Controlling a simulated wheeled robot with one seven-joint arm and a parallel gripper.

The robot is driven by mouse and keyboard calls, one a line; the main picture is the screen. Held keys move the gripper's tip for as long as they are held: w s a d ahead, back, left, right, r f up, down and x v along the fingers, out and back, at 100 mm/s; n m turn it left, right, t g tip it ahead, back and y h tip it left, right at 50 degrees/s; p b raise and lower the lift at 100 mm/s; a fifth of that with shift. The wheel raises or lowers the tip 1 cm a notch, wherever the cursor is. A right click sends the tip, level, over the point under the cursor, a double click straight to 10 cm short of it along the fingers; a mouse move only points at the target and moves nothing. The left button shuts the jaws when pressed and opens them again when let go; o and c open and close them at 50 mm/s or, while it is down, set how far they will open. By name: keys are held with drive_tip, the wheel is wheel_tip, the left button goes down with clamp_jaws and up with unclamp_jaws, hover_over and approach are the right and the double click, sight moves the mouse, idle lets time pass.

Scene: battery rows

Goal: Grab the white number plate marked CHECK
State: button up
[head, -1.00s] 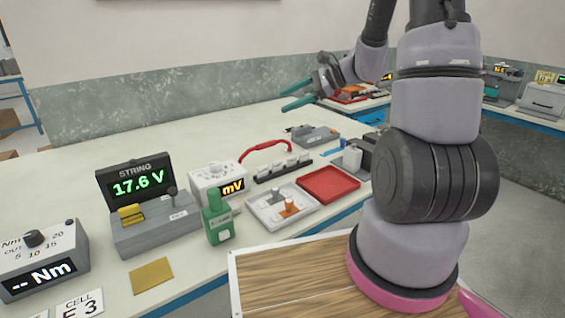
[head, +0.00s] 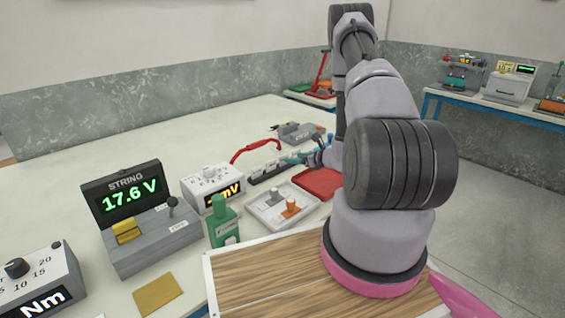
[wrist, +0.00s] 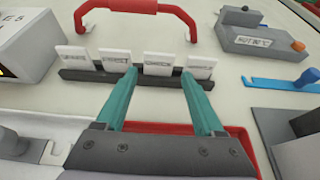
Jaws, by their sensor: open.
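Several white number plates stand in a row in a black rack (wrist: 75,75), each with a small dark label. The third plate from the left (wrist: 157,62) has a label that seems to read CHECK, but the print is too small to be sure. My gripper (wrist: 160,72) is open, its teal fingertips on either side of that plate, with nothing held. I cannot tell whether they touch it. In the head view, my gripper (head: 296,157) is low over the table at the right end of the rack (head: 262,174), partly covering the plates.
A red handle (wrist: 135,8) lies behind the rack. A grey device (wrist: 255,40) and a blue tool (wrist: 283,82) are to the right. A red tray (head: 318,184) and a white tray (head: 265,215) with two small parts sit in front of the rack.

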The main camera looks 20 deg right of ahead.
sight(284, 158)
drive_tip(key=x, duration=0.8)
drive_tip(key=shift+c, duration=0.3)
drive_tip(key=shift+s, duration=0.1)
drive_tip(key=c, duration=0.9)
